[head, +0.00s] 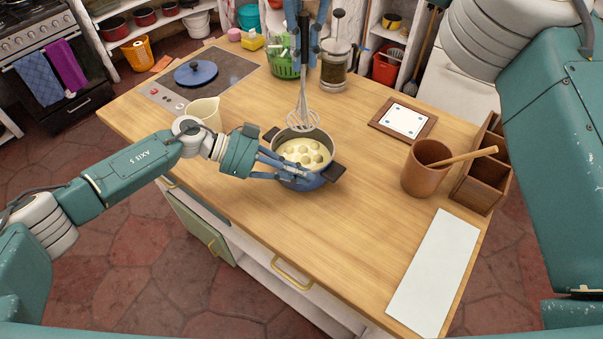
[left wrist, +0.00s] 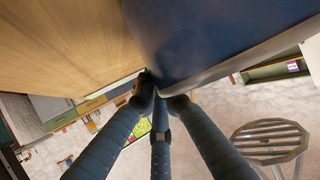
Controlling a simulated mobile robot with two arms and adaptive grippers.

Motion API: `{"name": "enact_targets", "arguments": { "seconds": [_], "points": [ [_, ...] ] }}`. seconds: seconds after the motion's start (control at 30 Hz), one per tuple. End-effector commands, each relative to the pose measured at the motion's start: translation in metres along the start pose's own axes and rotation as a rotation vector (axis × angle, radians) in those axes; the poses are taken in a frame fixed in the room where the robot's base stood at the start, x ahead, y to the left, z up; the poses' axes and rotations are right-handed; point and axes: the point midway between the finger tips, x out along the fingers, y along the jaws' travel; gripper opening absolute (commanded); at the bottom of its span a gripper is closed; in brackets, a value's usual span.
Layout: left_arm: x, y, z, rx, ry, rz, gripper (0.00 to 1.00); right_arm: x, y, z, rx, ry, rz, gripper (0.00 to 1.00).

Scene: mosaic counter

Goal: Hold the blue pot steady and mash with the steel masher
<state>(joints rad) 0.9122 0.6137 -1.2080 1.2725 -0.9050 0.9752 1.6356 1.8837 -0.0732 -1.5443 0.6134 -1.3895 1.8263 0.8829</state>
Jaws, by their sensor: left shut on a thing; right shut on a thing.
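The blue pot (head: 304,184) stands on the wooden counter with pale, lumpy contents (head: 304,152) and dark side handles. My left gripper (head: 306,175) is shut on its near-left side; in the left wrist view its fingers (left wrist: 160,90) meet at the pot's blue wall (left wrist: 215,25). The masher hangs nearly upright at the pot's far rim.
A cream jug (head: 205,113) stands left of the pot, behind my left arm. A hob (head: 220,77) with a blue lid (head: 195,72), a green basket (head: 283,65) and a French press (head: 335,65) are behind. A brown crock (head: 424,170) stands right.

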Motion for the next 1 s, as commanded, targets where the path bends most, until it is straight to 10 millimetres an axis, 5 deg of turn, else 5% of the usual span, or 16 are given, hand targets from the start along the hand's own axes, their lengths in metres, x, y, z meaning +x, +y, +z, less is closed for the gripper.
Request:
{"name": "enact_targets", "arguments": {
  "seconds": [0.3,1.0],
  "points": [
    [0.000,0.000,0.003,-0.005,-0.004,-0.001,0.00,0.037,0.000,0.002,0.000,-0.002,-0.001,0.00],
    [0.001,0.001,0.004,-0.007,-0.005,0.000,0.00,0.070,0.001,0.002,0.001,-0.002,0.002,0.00]
  ]
}}
